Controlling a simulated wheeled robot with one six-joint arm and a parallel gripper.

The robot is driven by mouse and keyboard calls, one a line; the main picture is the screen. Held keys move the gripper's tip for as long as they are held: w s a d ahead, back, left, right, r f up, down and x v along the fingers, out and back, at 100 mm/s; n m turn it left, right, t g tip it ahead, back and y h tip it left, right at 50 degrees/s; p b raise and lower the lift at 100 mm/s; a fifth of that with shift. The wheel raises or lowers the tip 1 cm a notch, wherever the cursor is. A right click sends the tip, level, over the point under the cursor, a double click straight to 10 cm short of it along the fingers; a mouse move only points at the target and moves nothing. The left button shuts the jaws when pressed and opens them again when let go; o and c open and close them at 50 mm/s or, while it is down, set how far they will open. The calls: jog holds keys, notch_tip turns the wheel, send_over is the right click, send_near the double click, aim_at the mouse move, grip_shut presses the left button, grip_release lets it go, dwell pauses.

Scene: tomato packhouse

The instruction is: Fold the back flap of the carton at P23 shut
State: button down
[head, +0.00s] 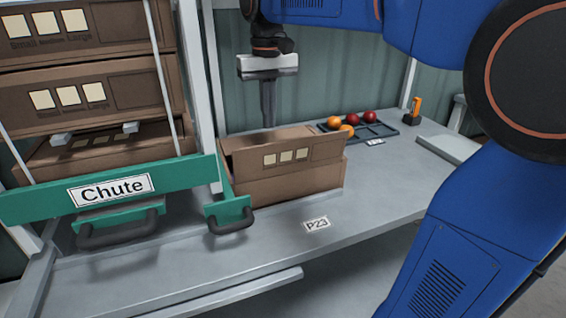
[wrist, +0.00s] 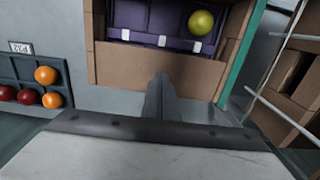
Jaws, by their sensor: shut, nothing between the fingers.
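The brown carton (head: 290,180) stands on the grey bench behind the P23 label (head: 317,224). Its front panel, with three pale squares, faces the head camera. In the wrist view the carton is open at the top and shows a purple insert (wrist: 150,48) and one yellow-green tomato (wrist: 201,22). The back flap (wrist: 130,64) is the brown panel between the insert and my gripper; its exact angle is hard to tell. My gripper (head: 268,122) is shut and empty, pointing down behind the carton. In the wrist view its fingertips (wrist: 161,80) overlap the flap; contact is unclear.
The green chute frame (head: 228,212) stands close to the carton's left, with stacked cartons (head: 95,95) beyond. A dark tray (head: 390,130) with red and orange tomatoes lies behind right. An orange tool (head: 415,108) stands past it. The bench front right is clear.

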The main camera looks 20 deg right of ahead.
jog(key=shift+r, duration=2.2)
